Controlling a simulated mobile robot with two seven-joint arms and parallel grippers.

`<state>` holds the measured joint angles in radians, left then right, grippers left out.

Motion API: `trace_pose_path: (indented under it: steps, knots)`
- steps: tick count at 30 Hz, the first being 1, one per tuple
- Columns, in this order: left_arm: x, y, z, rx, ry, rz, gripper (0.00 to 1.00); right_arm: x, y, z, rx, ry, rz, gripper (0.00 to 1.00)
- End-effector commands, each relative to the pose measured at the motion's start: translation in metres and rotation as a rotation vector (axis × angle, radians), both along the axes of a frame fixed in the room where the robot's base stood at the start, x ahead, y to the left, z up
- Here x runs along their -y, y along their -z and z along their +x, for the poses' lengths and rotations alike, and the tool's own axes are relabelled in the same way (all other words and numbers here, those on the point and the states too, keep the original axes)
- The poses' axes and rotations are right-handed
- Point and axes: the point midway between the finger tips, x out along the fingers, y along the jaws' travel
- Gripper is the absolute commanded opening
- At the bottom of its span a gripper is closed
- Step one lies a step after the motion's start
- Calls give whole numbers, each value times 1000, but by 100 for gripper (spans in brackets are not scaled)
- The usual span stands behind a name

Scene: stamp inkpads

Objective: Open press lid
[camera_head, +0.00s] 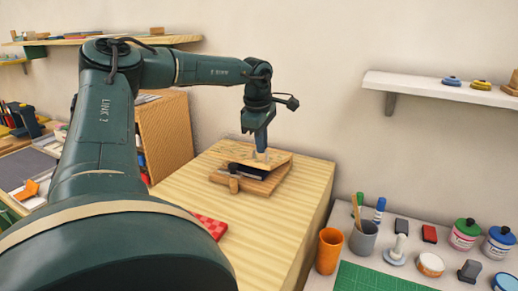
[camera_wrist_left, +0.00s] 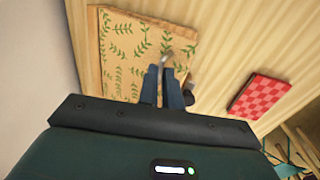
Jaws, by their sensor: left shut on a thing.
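The wooden press sits on the light wood table, with its base (camera_head: 262,188) under a lid (camera_head: 236,150). The lid is tilted up from the base, leaving a dark gap on the near side. In the left wrist view the lid (camera_wrist_left: 122,60) shows a green leaf pattern. My left gripper (camera_head: 261,151) points down at the lid and is shut on its small pale handle; the fingertips (camera_wrist_left: 167,66) partly hide the grip in the wrist view. My right gripper is not in view.
A red checkered block (camera_head: 209,226) lies on the table (camera_head: 275,225) near my arm. A lower bench at right holds an orange cup (camera_head: 328,252), a grey cup (camera_head: 362,238), a green mat (camera_head: 370,278) and several jars. A white shelf (camera_head: 430,87) hangs above.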

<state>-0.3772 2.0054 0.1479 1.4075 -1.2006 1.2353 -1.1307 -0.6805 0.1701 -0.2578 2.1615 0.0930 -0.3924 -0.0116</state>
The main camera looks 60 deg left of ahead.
Motion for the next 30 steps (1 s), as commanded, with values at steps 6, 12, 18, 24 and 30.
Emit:
trace_pose_path:
  steps: [6, 12, 18, 24, 30]
  knots:
    - [-12, -21, 17, 10, -2, 13, 0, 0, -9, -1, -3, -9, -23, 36]
    - [-18, -29, 27, 6, -2, 11, 0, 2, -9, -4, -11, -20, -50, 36]
    - [-22, -32, 33, 3, -1, 9, 0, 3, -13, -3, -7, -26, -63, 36]
    - [-23, -32, 35, 2, -1, 7, 0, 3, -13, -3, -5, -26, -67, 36]
    - [-23, -31, 34, 1, -2, 5, 0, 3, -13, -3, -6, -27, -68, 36]
